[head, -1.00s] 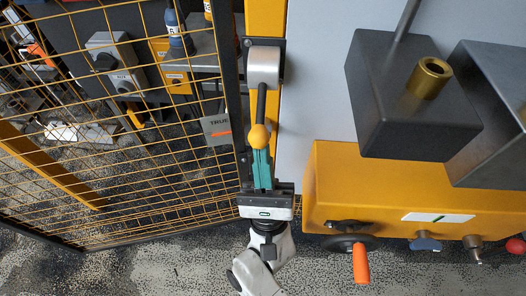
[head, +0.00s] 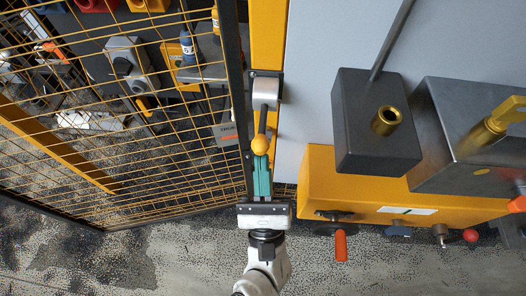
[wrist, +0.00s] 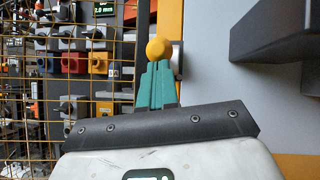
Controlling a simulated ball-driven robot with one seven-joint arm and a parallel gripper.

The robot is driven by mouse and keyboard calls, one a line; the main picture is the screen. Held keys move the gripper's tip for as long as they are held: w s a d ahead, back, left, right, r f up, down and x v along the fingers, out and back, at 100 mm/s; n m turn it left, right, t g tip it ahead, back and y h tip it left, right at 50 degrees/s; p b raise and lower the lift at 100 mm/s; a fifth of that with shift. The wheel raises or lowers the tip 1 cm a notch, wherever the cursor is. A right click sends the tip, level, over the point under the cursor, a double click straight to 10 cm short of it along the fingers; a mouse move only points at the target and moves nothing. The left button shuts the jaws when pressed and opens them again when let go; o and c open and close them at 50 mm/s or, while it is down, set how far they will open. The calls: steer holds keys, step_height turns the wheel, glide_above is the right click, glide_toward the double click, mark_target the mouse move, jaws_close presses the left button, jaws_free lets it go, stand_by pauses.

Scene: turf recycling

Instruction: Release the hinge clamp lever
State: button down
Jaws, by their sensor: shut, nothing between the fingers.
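The hinge clamp lever is a dark rod (head: 263,120) with a yellow ball knob (head: 260,144), hanging from a silver clamp body (head: 266,92) on the yellow post. My gripper (head: 261,161) has teal fingers, which are shut together. Their tips are at the lower side of the knob in the head view. In the wrist view the fingertips (wrist: 158,66) lie just below the knob (wrist: 158,48), which sits above them, not between them. I cannot tell whether they touch it. The rod is hidden behind the knob in the wrist view.
A yellow wire-mesh panel (head: 120,110) with a dark frame post stands left of the lever. To the right are a grey panel (head: 310,80), a yellow housing (head: 330,185) with an orange handle (head: 341,247), and a dark box (head: 370,145). Open floor lies below.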

mark_target(263, 151)
steer(key=r+g+p, duration=0.1)
steer(key=p, duration=0.1)
steer(key=r+p, duration=0.2)
steer(key=p, duration=0.1)
steer(key=shift+s+d+r+m+g+h, duration=0.1)
steer(key=shift+s+r+m+g+h, duration=0.1)
steer(key=shift+r+m+g+h, duration=0.15)
steer(key=shift+g+h, duration=0.25)
steer(key=shift+g, duration=0.7)
steer(key=shift+w+r+p, duration=0.1)
steer(key=shift+r+p, duration=2.1)
steer(key=shift+p, duration=1.2)
